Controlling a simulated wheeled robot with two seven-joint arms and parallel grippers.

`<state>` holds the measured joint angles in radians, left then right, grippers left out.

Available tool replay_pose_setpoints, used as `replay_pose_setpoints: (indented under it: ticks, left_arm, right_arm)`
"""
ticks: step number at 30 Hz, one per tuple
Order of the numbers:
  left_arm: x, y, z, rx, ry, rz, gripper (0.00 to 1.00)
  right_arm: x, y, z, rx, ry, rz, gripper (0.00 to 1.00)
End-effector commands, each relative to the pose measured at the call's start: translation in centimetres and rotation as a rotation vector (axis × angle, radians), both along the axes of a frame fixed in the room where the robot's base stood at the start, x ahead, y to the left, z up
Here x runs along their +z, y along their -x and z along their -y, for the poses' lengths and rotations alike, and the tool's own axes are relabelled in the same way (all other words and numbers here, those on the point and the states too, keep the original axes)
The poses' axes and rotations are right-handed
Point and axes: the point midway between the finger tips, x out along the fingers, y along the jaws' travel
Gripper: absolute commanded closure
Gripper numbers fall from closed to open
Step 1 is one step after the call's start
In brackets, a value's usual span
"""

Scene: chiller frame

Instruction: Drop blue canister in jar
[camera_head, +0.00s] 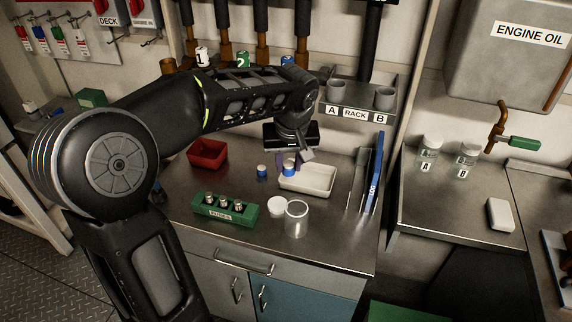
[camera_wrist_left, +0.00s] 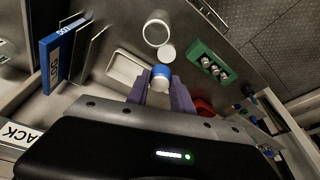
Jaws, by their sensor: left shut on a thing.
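A small canister with a blue band and pale end (camera_head: 288,167) is between the purple fingers of my left gripper (camera_head: 291,159), beside the white tray. In the left wrist view, the fingers (camera_wrist_left: 161,96) are shut on this blue canister (camera_wrist_left: 161,72). A second small blue and white canister (camera_head: 262,171) stands on the counter to the left. The clear jar (camera_head: 297,219) stands open near the counter's front edge, apart from the gripper; it also shows in the left wrist view (camera_wrist_left: 157,28). My right gripper is out of view.
A white lid (camera_head: 278,206) lies beside the jar. A green fuse block (camera_head: 225,209), red bin (camera_head: 208,154), white tray (camera_head: 307,182) and blue log binder (camera_head: 373,175) surround the work area. The rack (camera_head: 357,112) is above, behind the binder.

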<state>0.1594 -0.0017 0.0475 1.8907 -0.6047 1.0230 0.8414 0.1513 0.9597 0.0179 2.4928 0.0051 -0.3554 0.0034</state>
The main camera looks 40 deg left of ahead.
Motion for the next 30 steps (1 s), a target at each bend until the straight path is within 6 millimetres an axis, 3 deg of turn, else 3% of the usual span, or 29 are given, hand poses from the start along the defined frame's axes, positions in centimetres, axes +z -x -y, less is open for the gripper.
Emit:
replay_pose_setpoints:
  ticks: [17, 30]
  left_arm:
    - [-0.2, -0.7, -0.1, -0.003, -0.001, 0.001, 1.0]
    - [-4.8, -0.7, -0.1, -0.003, 0.0, 0.0, 1.0]
  right_arm:
    - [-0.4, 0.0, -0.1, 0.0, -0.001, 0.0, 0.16]
    - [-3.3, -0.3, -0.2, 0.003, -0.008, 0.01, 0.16]
